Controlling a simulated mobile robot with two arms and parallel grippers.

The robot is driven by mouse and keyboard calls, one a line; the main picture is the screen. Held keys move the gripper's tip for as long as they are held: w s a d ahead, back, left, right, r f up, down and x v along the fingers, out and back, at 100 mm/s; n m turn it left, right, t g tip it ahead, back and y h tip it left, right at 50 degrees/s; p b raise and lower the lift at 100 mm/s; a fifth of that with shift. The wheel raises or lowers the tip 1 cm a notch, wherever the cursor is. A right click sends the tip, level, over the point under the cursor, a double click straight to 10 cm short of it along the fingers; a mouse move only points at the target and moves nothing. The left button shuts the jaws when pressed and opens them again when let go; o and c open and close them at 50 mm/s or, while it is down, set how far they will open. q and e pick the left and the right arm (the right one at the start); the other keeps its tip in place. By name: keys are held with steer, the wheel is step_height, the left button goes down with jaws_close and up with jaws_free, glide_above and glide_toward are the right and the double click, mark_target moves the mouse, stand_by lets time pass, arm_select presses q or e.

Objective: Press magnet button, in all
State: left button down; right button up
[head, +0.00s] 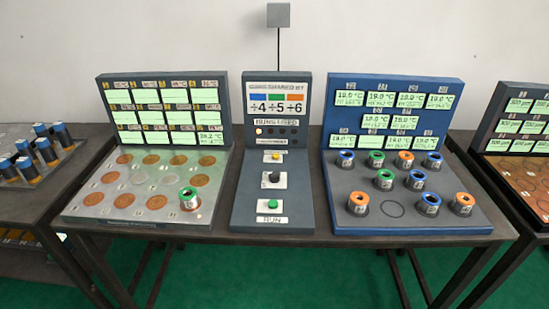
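The middle console (243,190) carries three controls in a column. A yellow button (275,156) is at the top, a black knob or button (273,177) below it, and a green button (273,204) labelled RUN at the front. The small labels by the upper two are too small to read, so I cannot tell which is the magnet button. A small lamp (258,131) glows at the left of a row on the upright panel. Neither gripper is in view.
The left plate (95,208) has orange and grey discs and one green-ringed cylinder (188,198) at its front right. The blue right station (335,195) holds several cylinders with blue, green and orange rings. More stations stand at both sides. The table's front edge is clear.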

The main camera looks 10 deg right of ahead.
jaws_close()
